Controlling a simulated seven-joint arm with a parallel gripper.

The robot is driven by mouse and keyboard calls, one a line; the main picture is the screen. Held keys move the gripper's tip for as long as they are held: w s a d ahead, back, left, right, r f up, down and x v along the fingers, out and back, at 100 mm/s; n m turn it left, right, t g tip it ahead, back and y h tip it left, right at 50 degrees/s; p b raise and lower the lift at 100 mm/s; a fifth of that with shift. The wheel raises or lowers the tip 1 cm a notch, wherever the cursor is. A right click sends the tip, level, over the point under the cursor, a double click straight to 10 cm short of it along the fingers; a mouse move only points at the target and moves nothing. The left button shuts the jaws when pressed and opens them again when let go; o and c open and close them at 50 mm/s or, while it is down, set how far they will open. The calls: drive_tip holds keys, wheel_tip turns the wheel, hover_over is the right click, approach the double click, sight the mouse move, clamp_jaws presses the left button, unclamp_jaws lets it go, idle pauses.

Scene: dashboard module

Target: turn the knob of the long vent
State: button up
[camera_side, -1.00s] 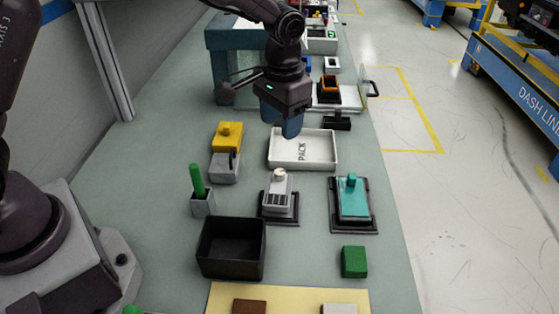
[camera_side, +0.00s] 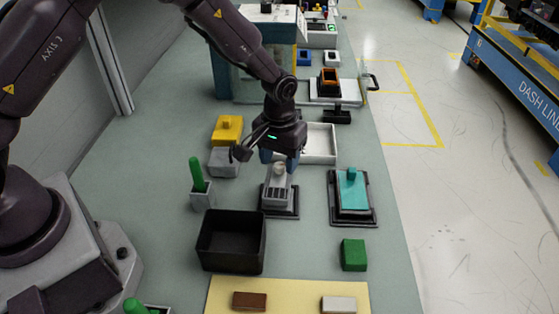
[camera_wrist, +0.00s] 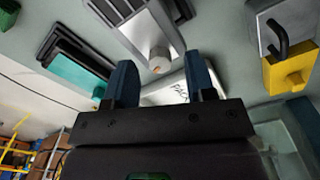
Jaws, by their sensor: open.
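The grey slatted vent (camera_side: 279,192) sits in a dark base on the bench; its top also shows in the wrist view (camera_wrist: 143,22). Its pale round knob (camera_wrist: 160,62) has an orange-brown mark and lies ahead of the space between my fingertips. In the side view the knob (camera_side: 279,169) is just below the fingers and partly covered. My gripper (camera_side: 279,160) is open, pointing down at the knob end of the vent. In the wrist view the two blue fingers of my gripper (camera_wrist: 162,75) stand apart with nothing between them. I cannot tell whether either touches the knob.
A teal block (camera_side: 352,197) in a dark base stands to the right. The white PACK tray (camera_side: 321,143) is behind my gripper. To the left are a grey block (camera_side: 224,162), a yellow block (camera_side: 228,129) and a green peg (camera_side: 197,174). A black bin (camera_side: 231,242) stands in front.

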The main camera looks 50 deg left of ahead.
drive_tip(key=shift+f, duration=0.55)
clamp_jaws()
drive_tip(key=m, duration=0.4)
drive_tip(key=shift+m, duration=0.4)
unclamp_jaws()
